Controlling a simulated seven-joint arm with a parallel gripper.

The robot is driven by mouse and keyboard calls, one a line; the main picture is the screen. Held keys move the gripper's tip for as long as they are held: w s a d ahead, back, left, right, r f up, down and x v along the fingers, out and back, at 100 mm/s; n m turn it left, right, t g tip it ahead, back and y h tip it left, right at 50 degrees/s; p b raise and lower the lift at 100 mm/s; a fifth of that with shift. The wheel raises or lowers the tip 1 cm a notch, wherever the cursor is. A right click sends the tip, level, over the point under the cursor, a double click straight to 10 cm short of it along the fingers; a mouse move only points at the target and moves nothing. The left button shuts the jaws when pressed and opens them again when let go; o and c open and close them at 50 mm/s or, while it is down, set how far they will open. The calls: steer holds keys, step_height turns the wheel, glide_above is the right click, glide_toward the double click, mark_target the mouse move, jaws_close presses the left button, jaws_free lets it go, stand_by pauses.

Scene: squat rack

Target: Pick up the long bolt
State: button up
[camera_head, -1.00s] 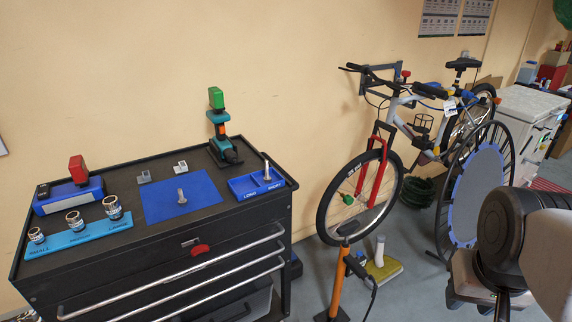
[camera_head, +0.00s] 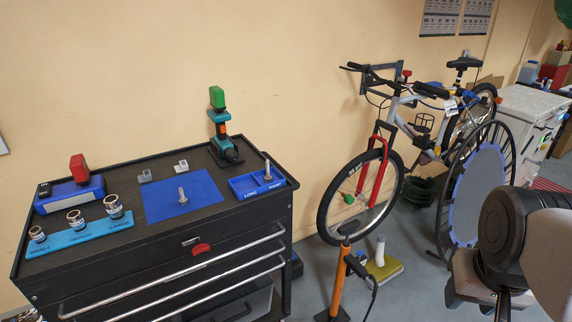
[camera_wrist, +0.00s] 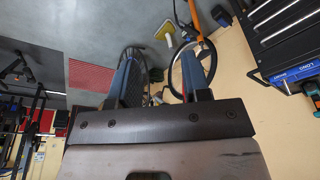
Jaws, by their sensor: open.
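A metal bolt (camera_head: 183,196) stands upright on the blue mat (camera_head: 160,209) in the middle of the black tool cart's top. Another metal bolt (camera_head: 267,171) stands in the blue tray (camera_head: 246,188) marked LONG and SHORT, on its right side. The mat bolt is likely the long one, but I cannot compare lengths surely. My gripper (camera_head: 502,306) is at the lower right of the head view, far to the right of the cart and partly cut off. In the wrist view my gripper (camera_wrist: 158,82) has its two fingers apart with nothing held.
A bicycle (camera_head: 385,165) and an orange pump (camera_head: 339,280) stand between cart and gripper.

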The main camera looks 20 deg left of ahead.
steer(key=w+a+r+n+t+y, duration=0.1)
steer(key=w+a, duration=0.3)
steer(key=w, duration=0.3)
steer(key=w+a+n+t+y, duration=0.1)
steer(key=w+a, duration=0.3)
steer(key=w, duration=0.2)
steer(key=n+t+y, duration=0.3)
steer(key=t, duration=0.4)
glide_toward(267, 161)
steer(key=w+f, duration=0.1)
steer(key=w, duration=0.2)
steer(key=shift+s+a, duration=0.25)
steer(key=shift+a, duration=0.2)
steer(key=shift+w+f, duration=0.1)
steer(key=shift+f, duration=0.05)
steer(key=shift+x, duration=1.2)
steer(key=shift+x, duration=2.6)
